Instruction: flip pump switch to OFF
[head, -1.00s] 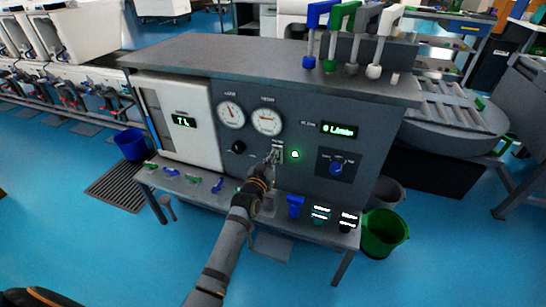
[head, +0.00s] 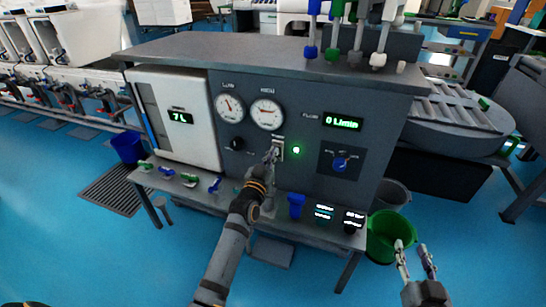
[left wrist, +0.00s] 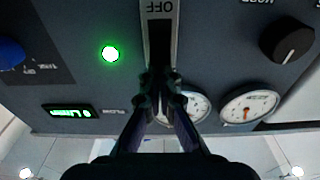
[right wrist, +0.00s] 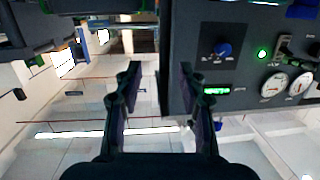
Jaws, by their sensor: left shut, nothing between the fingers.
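The pump switch (head: 279,147) is a small pale plate on the dark front panel, below the two gauges. In the left wrist view its plate (left wrist: 159,8) reads OFF, upside down, above a dark slot. My left gripper (head: 271,157) is shut and empty, its fingertips at the switch. They cover part of it, so the lever's position and any contact are unclear. The green light (head: 296,150) beside the switch is lit. My right gripper (head: 413,247) is open and empty, low at the right, away from the panel.
The flow display (head: 342,122) reads 0 L/min. A blue knob (head: 341,163) is right of the switch and a black knob (head: 236,144) left. A shelf with small fittings juts out below the panel. A green bucket (head: 385,240) stands near my right gripper.

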